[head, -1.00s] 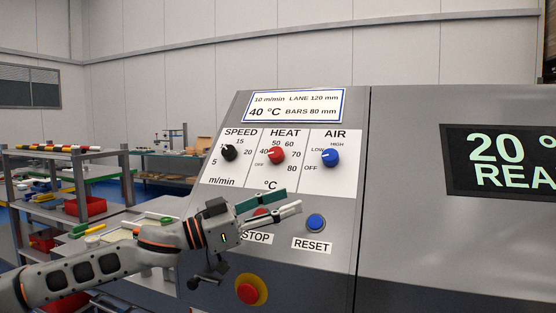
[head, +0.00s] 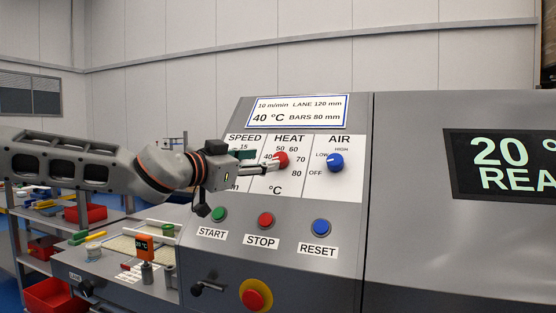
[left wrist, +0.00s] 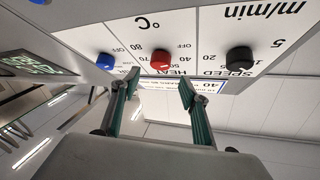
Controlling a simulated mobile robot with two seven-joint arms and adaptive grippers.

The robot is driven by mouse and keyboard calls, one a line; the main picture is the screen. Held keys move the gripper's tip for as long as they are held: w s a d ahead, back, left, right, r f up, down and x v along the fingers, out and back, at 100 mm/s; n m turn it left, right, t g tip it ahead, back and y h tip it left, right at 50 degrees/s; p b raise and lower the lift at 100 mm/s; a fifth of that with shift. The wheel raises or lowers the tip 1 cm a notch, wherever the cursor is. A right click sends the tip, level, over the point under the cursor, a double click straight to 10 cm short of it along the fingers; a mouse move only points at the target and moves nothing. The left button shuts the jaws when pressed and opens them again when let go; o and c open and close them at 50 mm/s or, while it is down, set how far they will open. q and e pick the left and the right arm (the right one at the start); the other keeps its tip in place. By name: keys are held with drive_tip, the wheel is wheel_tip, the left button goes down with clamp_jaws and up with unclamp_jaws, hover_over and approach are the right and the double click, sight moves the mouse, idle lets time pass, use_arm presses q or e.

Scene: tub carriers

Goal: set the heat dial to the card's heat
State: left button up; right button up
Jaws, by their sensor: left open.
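The red heat dial (head: 281,159) is on the panel under the word HEAT, with a scale of 40 to 80 around it. It also shows in the left wrist view (left wrist: 161,60). The card (head: 297,111) above reads 10 m/min, LANE 120 mm, 40 °C, BARS 80 mm. My left gripper (head: 258,163) is open, just left of the heat dial in the head view. In the left wrist view its fingers (left wrist: 158,83) stand apart, one to each side of the dial and short of it. The dial's pointer is hard to read. My right gripper is not in view.
The blue air dial (head: 335,162) is to the right; the black speed dial (left wrist: 240,58) is hidden by my gripper in the head view. Below are the green START (head: 219,214), red STOP (head: 265,219) and blue RESET (head: 320,227) buttons. The display (head: 503,163) reads 20 °.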

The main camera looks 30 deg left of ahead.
sight(279, 158)
use_arm(q)
drive_tip(key=shift+w+d+f+b, duration=0.1)
drive_tip(key=shift+w+d+b, duration=0.05)
drive_tip(key=shift+w, duration=1.75)
drive_tip(key=shift+w+d+b, duration=0.1)
drive_tip(key=shift+w+b, duration=0.05)
drive_tip(key=shift+w, duration=1.7)
drive_tip(key=c, duration=1.1)
